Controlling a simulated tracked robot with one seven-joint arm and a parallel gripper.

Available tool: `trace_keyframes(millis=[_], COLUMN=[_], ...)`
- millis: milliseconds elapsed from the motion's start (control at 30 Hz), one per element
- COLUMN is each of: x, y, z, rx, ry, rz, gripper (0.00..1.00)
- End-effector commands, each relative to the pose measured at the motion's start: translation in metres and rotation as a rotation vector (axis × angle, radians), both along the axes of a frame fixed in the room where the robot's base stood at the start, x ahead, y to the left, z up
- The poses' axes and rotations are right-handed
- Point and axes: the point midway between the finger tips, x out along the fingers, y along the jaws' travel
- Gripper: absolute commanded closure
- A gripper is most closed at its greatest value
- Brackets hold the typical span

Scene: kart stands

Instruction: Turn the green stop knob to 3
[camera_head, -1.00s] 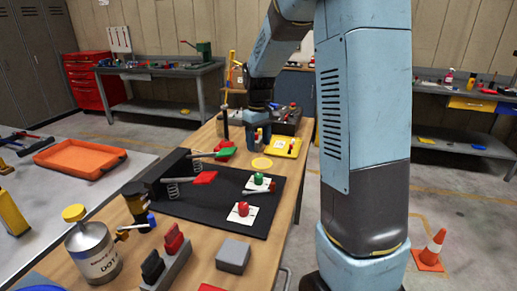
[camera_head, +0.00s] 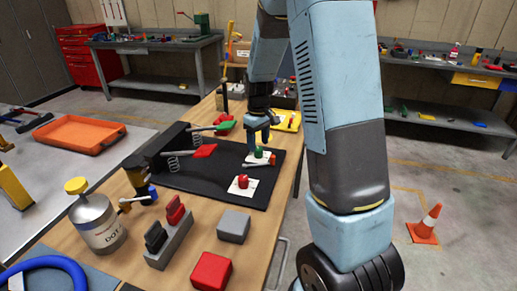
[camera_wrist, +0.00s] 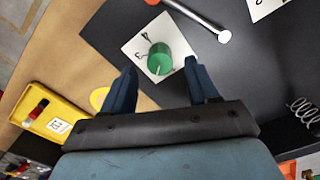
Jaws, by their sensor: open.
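The green stop knob (camera_head: 259,153) sits on a white marked plate on the black mat (camera_head: 210,180). In the wrist view the green knob (camera_wrist: 160,57) shows a pale pointer line, and its white plate (camera_wrist: 140,47) has dark marks too small to read for certain. My gripper (camera_head: 262,138) is above and close to the knob. In the wrist view my gripper's blue fingers (camera_wrist: 158,82) are open and apart, with the knob between and just beyond their tips. I cannot tell from the views how much height separates them. Nothing is held.
The red knob (camera_head: 242,181) on its own white plate is nearer. A metal lever (camera_wrist: 200,20) lies beside the green knob. A yellow tray (camera_wrist: 60,115) is beyond the mat.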

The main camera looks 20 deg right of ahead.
Motion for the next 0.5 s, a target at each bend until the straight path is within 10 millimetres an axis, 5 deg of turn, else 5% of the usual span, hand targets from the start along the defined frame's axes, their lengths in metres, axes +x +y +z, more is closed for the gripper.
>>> trace_keyframes(millis=[200,500], x=[0.0,0.0], y=[0.0,0.0], z=[-0.025,-0.034], rx=[0.0,-0.001], ry=[0.001,0.0], rz=[0.0,0.0], gripper=[0.41,0.41])
